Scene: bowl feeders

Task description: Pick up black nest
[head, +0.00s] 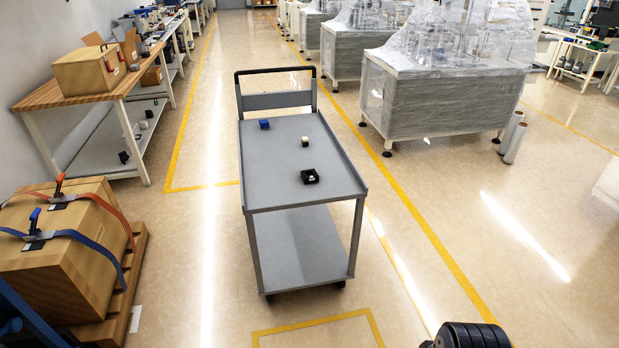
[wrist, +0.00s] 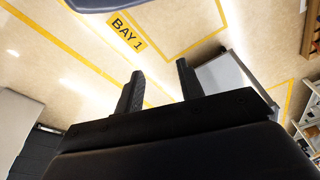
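The black nest (head: 309,176) is a small dark block with a pale spot on top. It sits on the top shelf of the grey cart (head: 270,187), right of the middle, in the head view. My gripper shows in the wrist view (wrist: 160,92), with its two black fingers apart and nothing between them. It is over the floor, well away from the nest. The nest cannot be made out in the wrist view. A black part of my arm shows at the bottom right of the head view.
A blue block (head: 264,124) and a small pale block (head: 305,141) also sit on the cart top. Strapped boxes (head: 62,250) stand at the left. Wrapped machines (head: 430,100) stand behind right.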

